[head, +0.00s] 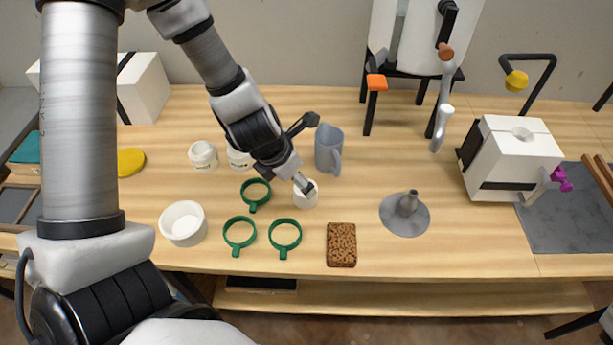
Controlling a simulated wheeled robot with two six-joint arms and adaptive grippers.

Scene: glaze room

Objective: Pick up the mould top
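The likeliest mould is a white block (512,160) at the right of the bench in the head view. It has a round hole in its top face and a dark band low on its front. My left gripper (304,185) points down at a small white pot (306,199) near the bench middle, well left of the block. The fingertips overlap the pot, and whether they grip it is unclear. My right gripper is out of view.
A white bowl (183,224) stands left. A magenta-knobbed clamp (562,180) and grey mat (560,228) adjoin the block.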

